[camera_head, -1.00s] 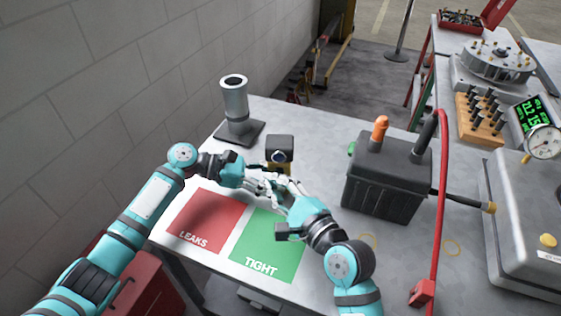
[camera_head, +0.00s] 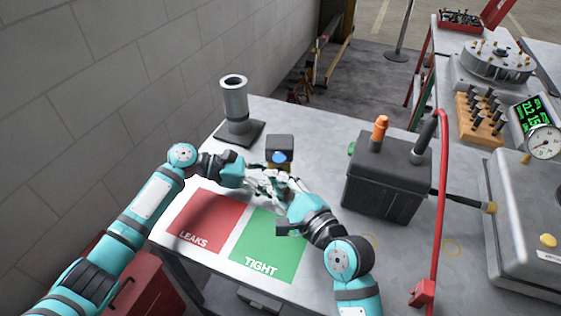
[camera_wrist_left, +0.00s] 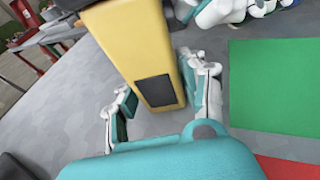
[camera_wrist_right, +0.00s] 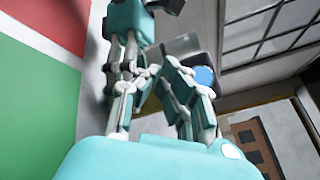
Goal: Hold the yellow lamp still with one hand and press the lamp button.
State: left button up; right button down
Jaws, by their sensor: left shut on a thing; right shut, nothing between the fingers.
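The yellow lamp has a dark top (camera_head: 280,143) and a round lens (camera_head: 279,157) that glows blue. It stands near the table's middle in the head view. In the left wrist view its yellow body (camera_wrist_left: 135,45) with a dark panel sits between my left fingers. My left gripper (camera_head: 262,182) is shut on the lamp from the left. My right gripper (camera_head: 277,180) is shut and empty, close in front of the lamp's lower part. In the right wrist view the blue lens (camera_wrist_right: 205,76) shows just behind its fingers. The lamp button is hidden; I cannot tell whether my fingers touch it.
A red LEAKS square (camera_head: 204,222) and a green TIGHT square (camera_head: 268,247) lie in front. A grey cylinder on a base (camera_head: 236,100) stands behind left. A black battery-like box (camera_head: 385,180) and a red hose (camera_head: 441,200) are on the right. A wall borders the left.

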jog(key=shift+s, duration=0.45)
jog(key=shift+s+a, duration=0.2)
jog(key=shift+s, duration=2.8)
pick_arm(q)
jog(key=o, duration=0.9)
jog(key=shift+o, duration=0.2)
jog(key=shift+a, duration=0.15)
